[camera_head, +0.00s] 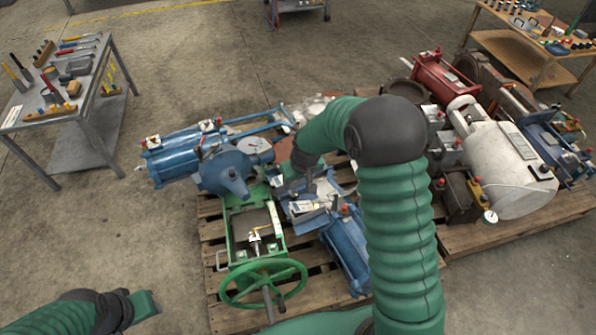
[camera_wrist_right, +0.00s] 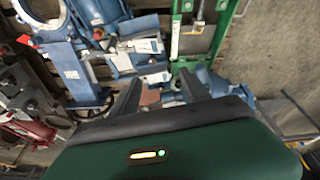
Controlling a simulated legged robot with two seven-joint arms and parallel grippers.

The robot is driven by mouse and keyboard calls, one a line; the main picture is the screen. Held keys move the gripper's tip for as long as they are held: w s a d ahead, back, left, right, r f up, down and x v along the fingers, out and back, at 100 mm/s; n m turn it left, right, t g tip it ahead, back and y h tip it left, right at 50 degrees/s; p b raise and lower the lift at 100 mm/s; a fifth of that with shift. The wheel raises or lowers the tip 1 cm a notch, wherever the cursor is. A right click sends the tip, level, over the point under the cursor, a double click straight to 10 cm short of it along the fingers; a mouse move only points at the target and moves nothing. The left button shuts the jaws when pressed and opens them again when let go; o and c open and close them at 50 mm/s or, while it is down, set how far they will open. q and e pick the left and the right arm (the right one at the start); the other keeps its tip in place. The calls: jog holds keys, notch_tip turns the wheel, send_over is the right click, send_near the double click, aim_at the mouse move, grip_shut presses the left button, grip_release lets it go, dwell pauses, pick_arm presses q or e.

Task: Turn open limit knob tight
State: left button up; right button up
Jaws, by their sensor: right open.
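My right arm reaches down over the left pallet, and its gripper (camera_head: 308,190) is beside a blue-grey actuator box (camera_head: 305,208) with a pale label. In the right wrist view the gripper's two dark fingers (camera_wrist_right: 160,92) stand apart, with blue parts beyond them. I see nothing held between them. Several small red-topped fittings show on the equipment, one (camera_head: 345,209) near the gripper; I cannot tell which part is the open limit knob. My left gripper (camera_head: 146,304) is low at the left, away from the pallet, and its jaw state is unclear.
A green handwheel (camera_head: 262,284) and blue actuators (camera_head: 182,152) crowd the left pallet (camera_head: 222,318). A right pallet (camera_head: 530,232) holds a white cylinder (camera_head: 505,168) and red parts. A grey tool bench (camera_head: 80,105) stands at left. Floor between bench and pallet is clear.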

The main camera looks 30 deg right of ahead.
jog(key=m+t+h+b, duration=0.1)
jog(key=m+b, duration=0.3)
jog(key=b, duration=0.7)
send_near(294, 194)
jog(key=b+x, duration=0.7)
jog(key=x, duration=0.2)
jog(key=shift+r, duration=0.1)
grip_shut()
